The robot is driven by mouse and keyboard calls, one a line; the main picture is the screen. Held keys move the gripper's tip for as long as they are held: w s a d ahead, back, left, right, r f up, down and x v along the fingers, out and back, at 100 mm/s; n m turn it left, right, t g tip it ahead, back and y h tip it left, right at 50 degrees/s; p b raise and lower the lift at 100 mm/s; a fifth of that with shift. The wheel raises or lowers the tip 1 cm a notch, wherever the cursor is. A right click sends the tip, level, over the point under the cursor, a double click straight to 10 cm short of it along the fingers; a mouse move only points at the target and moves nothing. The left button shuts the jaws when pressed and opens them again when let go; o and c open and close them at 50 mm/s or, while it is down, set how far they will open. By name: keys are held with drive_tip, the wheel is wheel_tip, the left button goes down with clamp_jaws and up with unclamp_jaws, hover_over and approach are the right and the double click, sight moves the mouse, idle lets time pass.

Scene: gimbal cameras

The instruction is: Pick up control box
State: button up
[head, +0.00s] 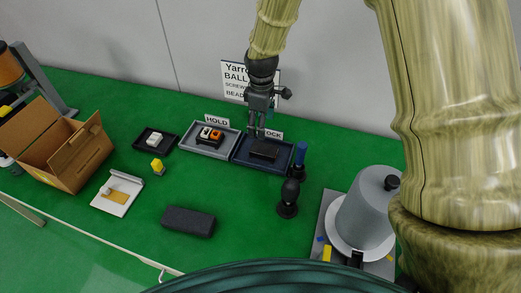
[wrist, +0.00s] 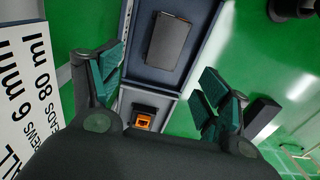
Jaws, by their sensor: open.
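My gripper (head: 258,132) is open, pointing down over the dark blue tray (head: 240,159) at the back of the green table. A flat dark box (head: 264,149) lies in that tray, just below the fingertips. In the wrist view this box (wrist: 167,48) lies ahead of the spread teal fingers, with nothing between them. In the grey tray (head: 192,148) to the left sits a small dark unit with white and orange parts (head: 210,135). I cannot tell for certain which is the control box.
A black-handled tool (head: 288,196) and a blue-handled one (head: 300,156) stand right of the blue tray. A grey cone-shaped machine (head: 364,212) is further right. An open cardboard box (head: 62,150) is left. A dark block (head: 188,221) lies in front. A sign stands behind.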

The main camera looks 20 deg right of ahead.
sight(264, 148)
drive_tip(key=shift+s+f, duration=0.1)
drive_tip(key=shift+f, duration=0.55)
wheel_tip(264, 148, down, 4)
drive_tip(key=shift+d+p, duration=0.1)
drive_tip(key=shift+p, duration=0.4)
drive_tip(key=shift+f, duration=0.15)
drive_tip(key=shift+s, duration=0.2)
drive_tip(key=f, duration=0.1)
drive_tip(key=f+p, duration=0.1)
drive_tip(key=s+f+p, duration=0.1)
drive_tip(key=shift+d+f, duration=0.2)
drive_tip(key=shift+d, duration=0.05)
drive_tip(key=shift+w+f, duration=0.1)
drive_tip(key=shift+f, duration=0.85)
drive_tip(key=shift+f, duration=0.25)
